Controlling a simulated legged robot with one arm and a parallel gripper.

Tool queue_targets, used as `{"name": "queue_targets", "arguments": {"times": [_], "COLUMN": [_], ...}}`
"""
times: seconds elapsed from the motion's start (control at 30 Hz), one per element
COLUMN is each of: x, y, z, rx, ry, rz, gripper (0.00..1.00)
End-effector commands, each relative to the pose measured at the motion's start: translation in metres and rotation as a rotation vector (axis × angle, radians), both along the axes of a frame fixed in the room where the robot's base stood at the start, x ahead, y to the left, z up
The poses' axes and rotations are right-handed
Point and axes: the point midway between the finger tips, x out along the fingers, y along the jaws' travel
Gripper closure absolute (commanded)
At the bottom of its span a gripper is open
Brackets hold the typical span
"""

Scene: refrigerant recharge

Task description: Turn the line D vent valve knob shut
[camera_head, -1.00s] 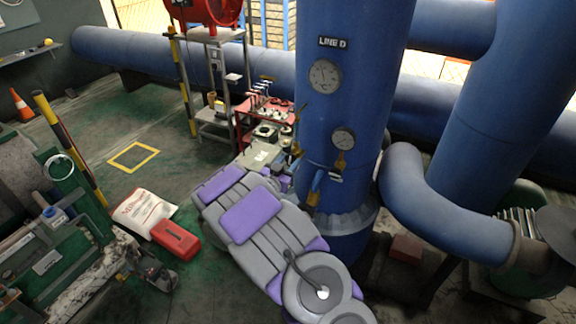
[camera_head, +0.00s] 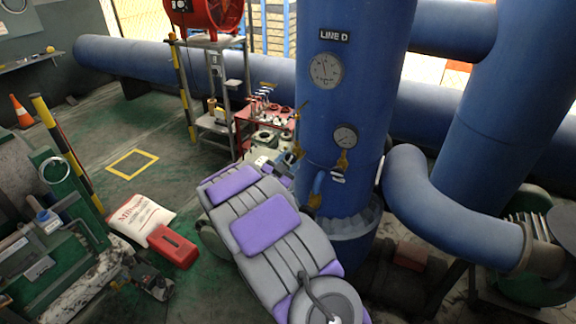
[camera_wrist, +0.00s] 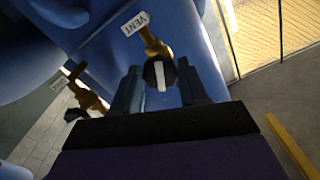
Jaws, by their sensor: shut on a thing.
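In the wrist view the vent valve knob (camera_wrist: 152,76) is black with a white stripe, on a brass stem below a white "VENT" tag (camera_wrist: 135,23). The stripe runs nearly upright in the picture. My gripper (camera_wrist: 160,78) has one dark finger on each side of the knob and is shut on it. In the head view the blue column (camera_head: 350,100) bears the "LINE D" sign (camera_head: 334,35). My arm hides the gripper's end there, near the column's left side.
A second brass valve (camera_wrist: 90,99) with a dark knob is left of my gripper in the wrist view. Two round gauges (camera_head: 326,70) are on the column. A red cart (camera_head: 262,115) with tools stands behind my arm. A white bag and red box (camera_head: 173,246) lie on the floor.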

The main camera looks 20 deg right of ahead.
Motion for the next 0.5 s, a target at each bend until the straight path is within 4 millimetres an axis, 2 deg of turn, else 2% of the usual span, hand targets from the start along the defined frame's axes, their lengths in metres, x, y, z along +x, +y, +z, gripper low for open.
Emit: {"name": "queue_targets", "arguments": {"times": [0.5], "x": [-0.0005], "y": [0.0009], "z": [-0.0048], "rx": [0.057], "ry": [-0.066], "rz": [0.000], "gripper": [0.93]}}
